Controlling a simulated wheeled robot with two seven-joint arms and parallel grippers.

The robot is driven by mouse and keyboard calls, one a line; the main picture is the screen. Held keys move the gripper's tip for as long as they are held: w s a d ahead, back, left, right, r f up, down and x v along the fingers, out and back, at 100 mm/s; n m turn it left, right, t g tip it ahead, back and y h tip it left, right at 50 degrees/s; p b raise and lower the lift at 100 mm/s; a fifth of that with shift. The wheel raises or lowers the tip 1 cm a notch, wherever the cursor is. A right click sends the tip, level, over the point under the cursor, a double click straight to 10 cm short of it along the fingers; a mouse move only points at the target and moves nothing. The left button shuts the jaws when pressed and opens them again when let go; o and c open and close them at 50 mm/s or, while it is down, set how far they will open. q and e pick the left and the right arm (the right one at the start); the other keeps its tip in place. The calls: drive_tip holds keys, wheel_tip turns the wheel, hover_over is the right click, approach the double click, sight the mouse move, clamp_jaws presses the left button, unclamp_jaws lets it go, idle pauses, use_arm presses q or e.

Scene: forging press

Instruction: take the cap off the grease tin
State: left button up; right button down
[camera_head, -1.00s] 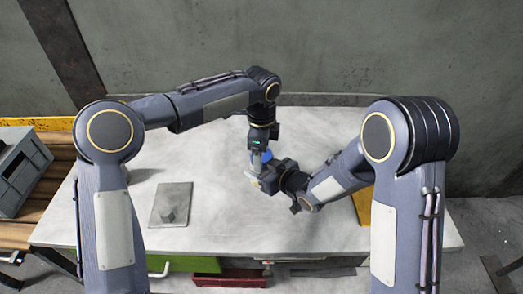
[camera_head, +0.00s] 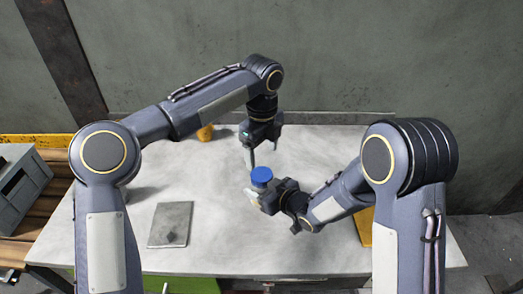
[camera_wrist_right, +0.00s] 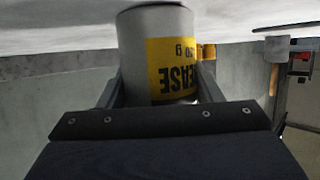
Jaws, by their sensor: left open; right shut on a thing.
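The grease tin (camera_wrist_right: 158,55) is a pale cylinder with a yellow label. My right gripper (camera_wrist_right: 157,92) is shut around its sides, and in the head view (camera_head: 254,193) that gripper holds it over the middle of the table. The blue cap (camera_head: 261,175) sits at the tin's upper end in the head view; it cannot be made out in the right wrist view. My left gripper (camera_head: 262,152) is open and empty just above the cap, apart from it, fingers pointing down. The tin's body is mostly hidden by the right gripper in the head view.
The white table (camera_head: 220,235) is mostly clear. A grey plate (camera_head: 171,224) lies at its left, with a small dark piece on it. An orange object (camera_head: 205,133) stands at the back edge, and a yellow item (camera_head: 365,228) lies at the right. A grey box (camera_head: 20,185) is at the far left.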

sight(262, 174)
use_arm(q)
drive_tip(key=shift+r+m, duration=0.1)
drive_tip(key=shift+m, duration=0.4)
drive_tip(key=shift+a+f, duration=0.1)
drive_tip(key=shift+f, duration=3.75)
drive_tip(key=c, duration=1)
drive_tip(key=n, duration=0.3)
drive_tip(key=shift+r+n, duration=0.1)
drive_tip(key=shift+n, duration=0.3)
drive_tip(key=n, duration=0.2)
drive_tip(key=shift+n, duration=0.4)
